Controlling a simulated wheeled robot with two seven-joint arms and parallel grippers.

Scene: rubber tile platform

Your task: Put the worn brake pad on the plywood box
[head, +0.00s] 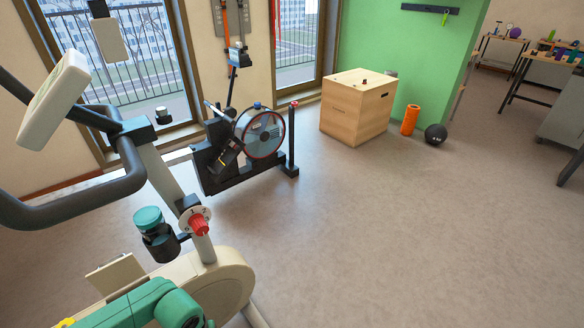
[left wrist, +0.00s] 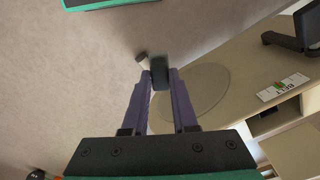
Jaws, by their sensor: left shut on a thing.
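The plywood box (head: 357,112) stands on the floor in the back middle of the head view, by the green wall. Small dark things lie on its top. In the left wrist view, my left gripper (left wrist: 160,78) has its two purple fingers shut on a small dark block (left wrist: 160,70), which looks like the worn brake pad. The fingers and pad are not visible in the head view, where the box is far from my green arm at lower left. My right gripper is out of view.
An exercise bike (head: 226,284) fills the left foreground, with a teal-lidded bottle (head: 148,217) on it. Another bike (head: 250,145) stands by the windows. An orange roller (head: 410,120) and a black ball (head: 435,134) are right of the box. Open floor lies centre and right.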

